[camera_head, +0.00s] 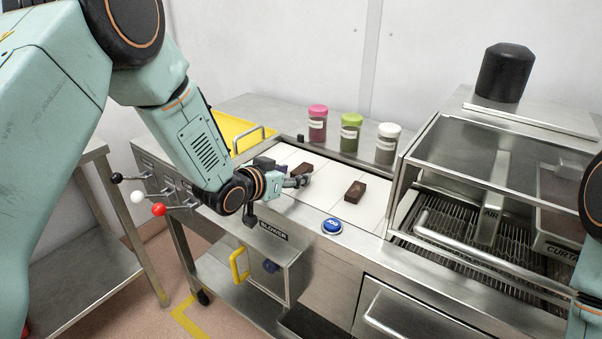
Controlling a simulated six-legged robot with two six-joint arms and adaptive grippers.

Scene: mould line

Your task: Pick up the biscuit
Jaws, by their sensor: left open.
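Two dark brown blocks that look like chocolate-coated biscuits lie on the white belt (330,178). One biscuit (302,169) is at the tip of my left gripper (297,180), partly hidden by it. The other biscuit (355,191) lies apart, to the right. My left gripper is open and low over the belt, its fingers pointing right. Whether it touches the near biscuit, I cannot tell. My right gripper is out of view; only parts of the right arm show at the right edge.
Jars with pink (317,124), green (351,133) and white (387,144) lids stand behind the belt. A yellow tray (229,128) is at the back left. A blue button (332,226) is on the front edge. A clear-covered machine (500,165) blocks the right. Lever knobs (158,209) stick out left.

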